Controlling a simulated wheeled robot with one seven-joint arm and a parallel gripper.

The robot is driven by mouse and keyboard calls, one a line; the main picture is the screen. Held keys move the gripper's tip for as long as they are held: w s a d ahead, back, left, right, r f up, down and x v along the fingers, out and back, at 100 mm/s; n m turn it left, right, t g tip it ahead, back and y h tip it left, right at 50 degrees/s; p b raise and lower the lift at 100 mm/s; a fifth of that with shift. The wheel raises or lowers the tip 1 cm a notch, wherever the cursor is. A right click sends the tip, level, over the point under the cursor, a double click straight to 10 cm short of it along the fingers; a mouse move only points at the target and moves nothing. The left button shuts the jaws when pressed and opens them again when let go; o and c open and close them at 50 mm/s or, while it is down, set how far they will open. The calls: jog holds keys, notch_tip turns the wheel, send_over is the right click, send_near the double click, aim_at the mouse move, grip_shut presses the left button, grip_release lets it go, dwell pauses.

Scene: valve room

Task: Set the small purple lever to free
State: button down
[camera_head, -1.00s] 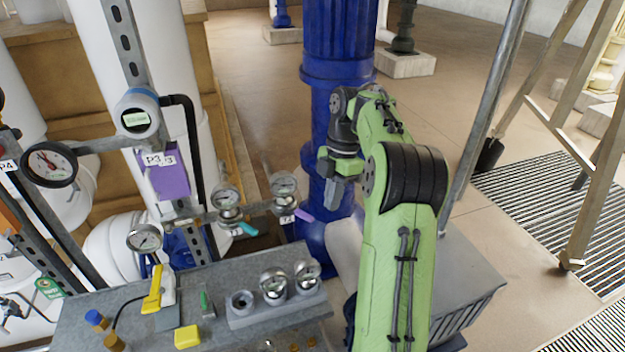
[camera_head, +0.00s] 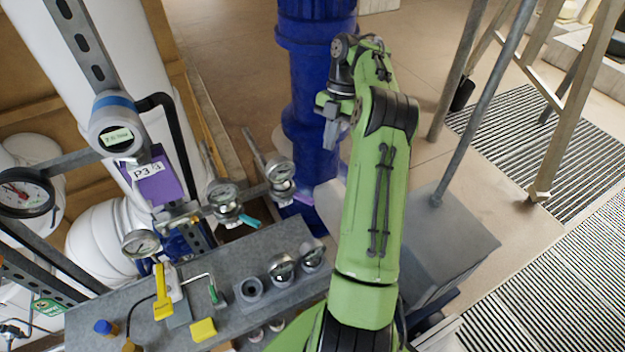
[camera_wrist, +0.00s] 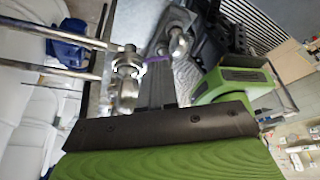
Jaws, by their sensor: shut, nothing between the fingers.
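The small purple lever (camera_head: 303,199) sticks out to the right below the right-hand gauge of a pair on a metal pipe, in front of the blue column. It also shows in the wrist view as a thin purple strip (camera_wrist: 157,58), partly hidden by other parts. A tag or marking for its setting is too small to read. My gripper (camera_head: 331,143) is shut and empty. It hangs in front of the blue column, above and to the right of the purple lever and apart from it in the head view.
A teal lever (camera_head: 250,222) sits under the neighbouring gauge (camera_head: 224,196). A purple box (camera_head: 156,186) labelled P3 is on the upright at left. A grey bench (camera_head: 185,338) below carries a yellow tool (camera_head: 161,292) and round gauges. Metal posts (camera_head: 480,105) stand at right.

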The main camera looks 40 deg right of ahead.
aim_at(304, 198)
jog(key=s+a+f+b, duration=0.2)
jog(key=a+f, duration=0.5)
jog(key=f, duration=0.2)
jog(key=shift+a+f, duration=0.2)
jog(key=shift+f, duration=0.05)
jog(key=shift+w, duration=0.1)
